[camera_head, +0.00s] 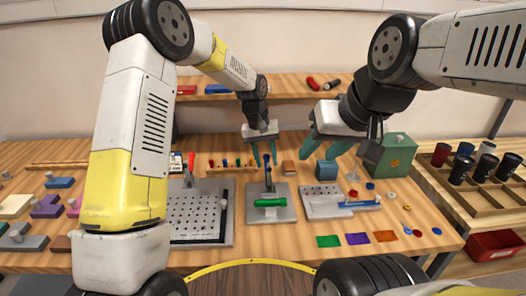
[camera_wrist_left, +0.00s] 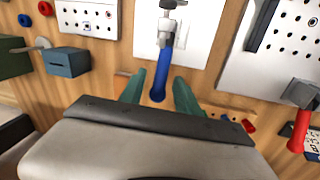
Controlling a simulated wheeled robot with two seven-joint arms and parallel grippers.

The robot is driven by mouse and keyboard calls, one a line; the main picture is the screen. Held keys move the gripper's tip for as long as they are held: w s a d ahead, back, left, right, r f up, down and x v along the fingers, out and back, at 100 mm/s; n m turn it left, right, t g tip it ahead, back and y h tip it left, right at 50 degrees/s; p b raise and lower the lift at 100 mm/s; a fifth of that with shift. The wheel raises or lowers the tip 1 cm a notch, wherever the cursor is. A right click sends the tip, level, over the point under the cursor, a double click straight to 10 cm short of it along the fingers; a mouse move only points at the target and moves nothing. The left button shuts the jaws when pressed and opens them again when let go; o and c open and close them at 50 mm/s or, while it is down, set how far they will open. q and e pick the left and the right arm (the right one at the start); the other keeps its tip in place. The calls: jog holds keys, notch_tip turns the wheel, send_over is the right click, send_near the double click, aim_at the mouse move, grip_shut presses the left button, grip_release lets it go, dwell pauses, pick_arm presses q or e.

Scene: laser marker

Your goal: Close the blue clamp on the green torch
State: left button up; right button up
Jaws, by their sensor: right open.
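The green torch (camera_head: 270,202) lies crosswise on a grey base plate (camera_head: 284,215) in the middle of the bench. The blue clamp (camera_head: 268,184) stands behind it on the same plate, its handle raised. In the left wrist view the blue handle (camera_wrist_left: 161,72) points toward my left gripper (camera_wrist_left: 160,98). My left gripper (camera_head: 262,157) is open, its teal fingers on either side of the handle's end, with gaps visible. The torch cannot be made out in the wrist view. My right gripper (camera_head: 318,156) is open and empty, above the bench to the right of the clamp.
A perforated plate (camera_head: 195,215) with a red-handled clamp lies left, partly behind my left arm. Another plate (camera_head: 325,205), a blue block (camera_head: 326,170) and a green box (camera_head: 392,160) are right. Coloured squares lie in front. A wooden rack (camera_head: 470,195) holds several cylinders at far right.

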pick_arm(q)
grip_shut()
dwell(1.4)
